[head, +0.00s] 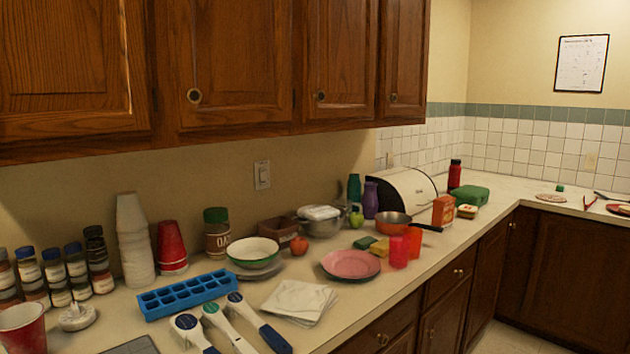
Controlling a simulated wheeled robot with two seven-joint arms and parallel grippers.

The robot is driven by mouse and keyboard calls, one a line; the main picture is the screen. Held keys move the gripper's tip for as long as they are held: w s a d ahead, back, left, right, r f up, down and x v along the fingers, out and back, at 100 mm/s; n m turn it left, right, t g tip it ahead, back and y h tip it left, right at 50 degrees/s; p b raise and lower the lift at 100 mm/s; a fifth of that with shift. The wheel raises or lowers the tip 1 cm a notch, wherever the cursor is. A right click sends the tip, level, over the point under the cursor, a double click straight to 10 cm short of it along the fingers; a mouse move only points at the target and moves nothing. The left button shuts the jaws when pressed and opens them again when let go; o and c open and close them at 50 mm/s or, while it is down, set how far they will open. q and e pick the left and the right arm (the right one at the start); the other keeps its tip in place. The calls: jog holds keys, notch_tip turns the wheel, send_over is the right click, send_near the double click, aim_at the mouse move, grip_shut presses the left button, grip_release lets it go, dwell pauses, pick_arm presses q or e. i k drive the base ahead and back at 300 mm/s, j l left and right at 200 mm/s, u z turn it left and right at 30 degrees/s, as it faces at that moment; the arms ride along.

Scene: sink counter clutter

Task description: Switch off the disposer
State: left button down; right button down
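A pale wall plate with what looks like a switch (262,175) is on the beige wall below the upper cabinets, left of the picture's middle. Its switch position is too small to tell, and no label on it can be read. I cannot tell from this view which one belongs to the disposer. No disposer is visible. Neither of my grippers is in view.
Below the switch plate stand an oats jar (217,233), a green-rimmed bowl (253,252), a brown container (277,231) and a red apple (299,246). A blue ice tray (187,294), stacked cups (134,241) and several spice jars crowd the left. Upper cabinets (235,65) overhang the counter.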

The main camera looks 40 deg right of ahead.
aim_at(262, 173)
jog(key=k+l+z, duration=0.15)
jog(key=l, duration=1.15)
jog(key=k+l+z, duration=0.15)
jog(key=l, duration=1.15)
